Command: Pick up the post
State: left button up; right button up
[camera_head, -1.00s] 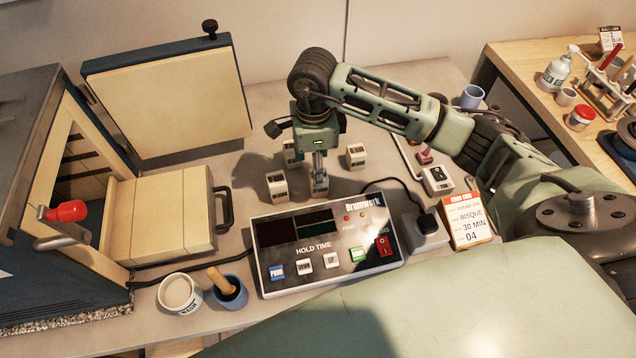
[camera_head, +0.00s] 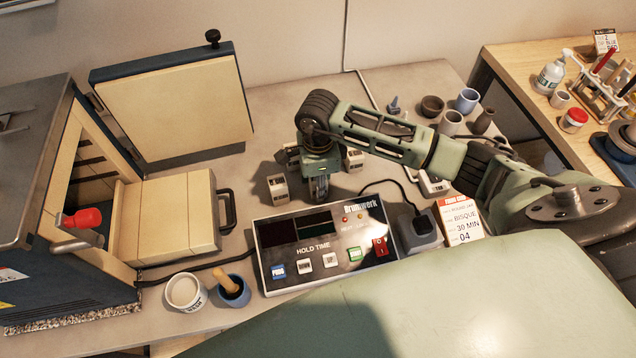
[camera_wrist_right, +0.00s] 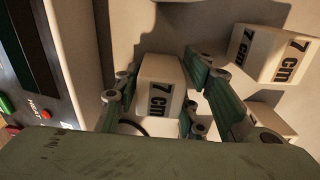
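Several pale blocky posts stand on the grey table behind the control box. One post (camera_wrist_right: 158,98), marked "7 cm", sits between the fingers of my right gripper (camera_wrist_right: 161,66) in the right wrist view. The fingers are open, one on each side, with small gaps to the post. In the head view my right gripper (camera_head: 318,187) points down just behind the control box and mostly hides this post. Another post (camera_head: 277,188) stands to its left and another (camera_head: 354,161) to its right. A neighbouring "7 cm" post (camera_wrist_right: 268,52) shows beyond the right finger. My left gripper is out of view.
The control box (camera_head: 325,243) lies close in front of the gripper. An open kiln (camera_head: 60,190) with its door (camera_head: 175,108) stands at left. A white cup (camera_head: 184,292) and a blue cup (camera_head: 233,291) are at front left. Small pots (camera_head: 467,100) stand at back right.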

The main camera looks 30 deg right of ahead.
jog(key=c, duration=0.8)
jog(key=shift+r, duration=0.15)
